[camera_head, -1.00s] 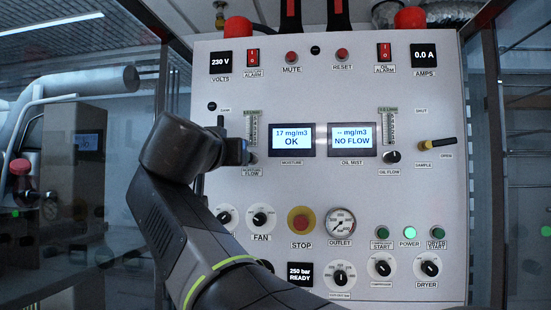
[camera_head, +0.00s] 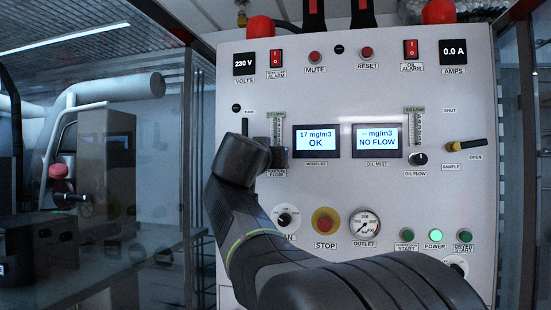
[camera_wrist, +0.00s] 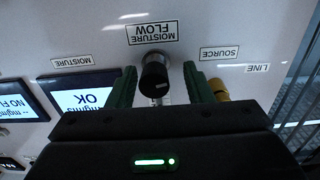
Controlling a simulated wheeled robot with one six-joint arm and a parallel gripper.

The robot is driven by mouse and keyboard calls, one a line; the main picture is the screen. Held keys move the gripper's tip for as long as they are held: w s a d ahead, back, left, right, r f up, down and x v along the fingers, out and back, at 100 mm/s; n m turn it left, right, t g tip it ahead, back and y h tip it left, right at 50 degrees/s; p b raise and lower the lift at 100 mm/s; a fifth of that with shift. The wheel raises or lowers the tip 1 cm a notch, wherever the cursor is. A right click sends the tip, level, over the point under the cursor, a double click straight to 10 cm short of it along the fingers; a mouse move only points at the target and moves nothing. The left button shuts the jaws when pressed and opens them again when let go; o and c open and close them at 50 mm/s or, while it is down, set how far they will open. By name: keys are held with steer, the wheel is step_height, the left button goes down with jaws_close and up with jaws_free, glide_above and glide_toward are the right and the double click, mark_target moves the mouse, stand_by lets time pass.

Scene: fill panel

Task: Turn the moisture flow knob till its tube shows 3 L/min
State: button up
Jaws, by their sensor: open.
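The black moisture flow knob (camera_wrist: 155,76) sits under its MOISTURE FLOW label in the wrist view, which is upside down. My gripper (camera_wrist: 160,68) is open, with one green finger on each side of the knob and gaps visible between. The moisture display (camera_head: 316,141) reads 17 mg/m3 OK.
A yellow fitting (camera_wrist: 218,89) is close beside one finger, near the SOURCE label. The oil flow knob (camera_head: 418,159) and sample lever (camera_head: 465,145) are to the right. The red stop button (camera_head: 326,222) is below, close to my arm.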

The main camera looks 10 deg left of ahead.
steer(key=shift+c, duration=1.3)
steer(key=shift+d, duration=0.3)
steer(key=c, duration=0.7)
steer(key=shift+a, duration=0.1)
steer(key=shift+n, duration=0.3)
steer(key=n, duration=0.2)
steer(key=shift+n+b, duration=0.35)
steer(key=shift+n, duration=0.05)
steer(key=n, duration=0.3)
steer(key=shift+n, duration=0.3)
steer(key=n+p, duration=0.1)
steer(key=n, duration=0.5)
steer(key=shift+a+n, duration=0.1)
steer(key=shift+n, duration=0.2)
